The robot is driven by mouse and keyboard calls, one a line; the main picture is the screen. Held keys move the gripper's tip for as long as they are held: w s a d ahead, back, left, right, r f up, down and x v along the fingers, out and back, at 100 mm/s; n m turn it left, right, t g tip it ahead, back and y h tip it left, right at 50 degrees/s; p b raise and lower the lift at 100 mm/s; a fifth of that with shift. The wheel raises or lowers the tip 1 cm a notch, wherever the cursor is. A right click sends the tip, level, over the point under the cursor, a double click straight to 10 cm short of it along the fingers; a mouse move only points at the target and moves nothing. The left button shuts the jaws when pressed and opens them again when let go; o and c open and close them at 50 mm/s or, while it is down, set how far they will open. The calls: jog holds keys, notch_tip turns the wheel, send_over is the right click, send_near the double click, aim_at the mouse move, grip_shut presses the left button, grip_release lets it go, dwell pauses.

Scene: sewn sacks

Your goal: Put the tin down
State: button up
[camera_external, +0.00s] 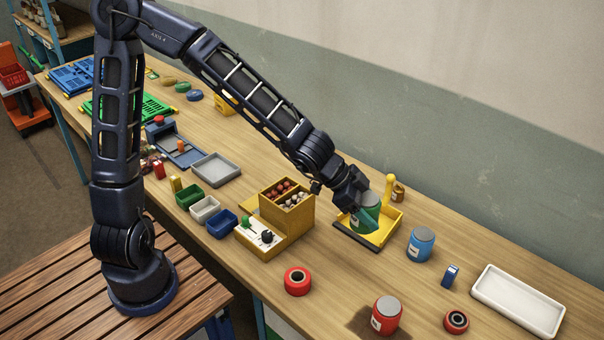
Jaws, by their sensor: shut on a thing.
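My gripper (362,205) is at the end of the dark blue arm, right of centre in the external view. It is shut on the green tin (372,201), which has a grey lid. The green tin is at the yellow tray (388,233). I cannot tell whether the tin touches the tray floor or is held just above it. A blue tin (420,246) stands upright to the right of the tray. A red tin (386,316) stands upright near the front edge of the table.
A white tray (517,302) lies at the right. A yellow box with compartments (287,217) stands left of the gripper. A small blue block (450,275) stands near the white tray.

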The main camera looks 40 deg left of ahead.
jog(key=w+a+f+n+t+y, duration=0.25)
jog(key=w+a+f, duration=0.25)
jog(key=w+a, duration=0.7)
jog(key=w+a+f+n+t+y, duration=0.1)
jog(key=w+a+f+n, duration=0.35)
jog(key=w+a, duration=0.8)
jog(key=w+a+y, duration=0.1)
jog(key=w+a, duration=0.1)
jog(key=a, duration=1.5)
jog(key=s+a+r, duration=0.3)
jog(key=a+r, duration=0.2)
jog(key=a, duration=0.2)
jog(key=s+a+r, duration=0.4)
jog(key=a+r, duration=0.1)
jog(key=a, duration=0.1)
jog(key=f, duration=1.9)
jog(key=shift+w+f, duration=0.1)
jog(key=shift+w, duration=0.15)
jog(key=shift+f, duration=0.1)
jog(key=o, duration=1.3)
jog(key=shift+c, duration=0.2)
